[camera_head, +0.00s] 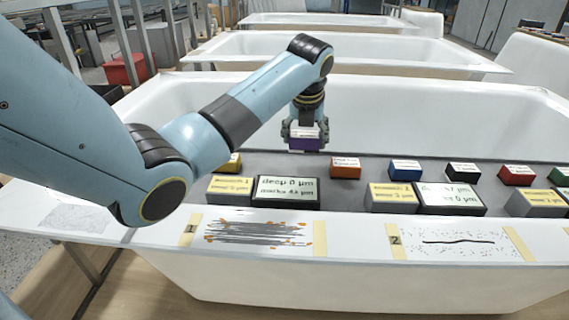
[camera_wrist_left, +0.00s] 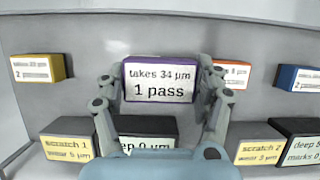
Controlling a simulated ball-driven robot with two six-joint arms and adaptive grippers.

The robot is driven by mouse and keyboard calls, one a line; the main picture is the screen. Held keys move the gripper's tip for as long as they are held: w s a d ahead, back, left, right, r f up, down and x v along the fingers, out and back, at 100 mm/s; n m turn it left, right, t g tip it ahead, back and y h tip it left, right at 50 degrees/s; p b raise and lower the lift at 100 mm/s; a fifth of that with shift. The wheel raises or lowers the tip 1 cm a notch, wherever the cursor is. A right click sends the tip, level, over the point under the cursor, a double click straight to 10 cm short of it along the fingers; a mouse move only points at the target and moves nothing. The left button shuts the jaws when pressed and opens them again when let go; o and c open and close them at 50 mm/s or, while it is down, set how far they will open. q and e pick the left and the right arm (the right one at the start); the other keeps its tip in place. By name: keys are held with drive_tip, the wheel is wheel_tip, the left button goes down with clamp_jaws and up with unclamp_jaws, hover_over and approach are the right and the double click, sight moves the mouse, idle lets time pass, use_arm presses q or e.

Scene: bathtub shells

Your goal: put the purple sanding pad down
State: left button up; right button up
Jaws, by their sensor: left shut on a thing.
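The purple sanding pad (camera_head: 305,144) is in my left gripper (camera_head: 304,132), held above the grey shelf (camera_head: 333,168) that spans the near bathtub. In the left wrist view the pad (camera_wrist_left: 160,79) carries a white label reading "takes 34 µm, 1 pass". The fingers of my left gripper (camera_wrist_left: 160,92) are shut on its left and right sides. The pad is between a yellow pad (camera_wrist_left: 37,68) on its left and an orange pad (camera_wrist_left: 232,74) on its right. My right gripper is not in view.
A grey scratch block (camera_head: 230,190) and a "deep 0 µm" block (camera_head: 287,192) stand in front. The tub's front rim has taped scratch patches (camera_head: 258,232).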

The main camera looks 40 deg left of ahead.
sight(285, 169)
use_arm(q)
drive_tip(key=s+a+f, duration=0.3)
drive_tip(key=shift+s+a, duration=0.1)
drive_tip(key=shift+s, duration=0.05)
wheel_tip(285, 169, down, 4)
drive_tip(key=shift+b, duration=0.6)
drive_tip(key=shift+r, duration=0.1)
drive_tip(key=o, duration=1.1)
drive_tip(key=shift+o, duration=0.2)
drive_tip(key=p+v, duration=0.3)
drive_tip(key=v, duration=0.9)
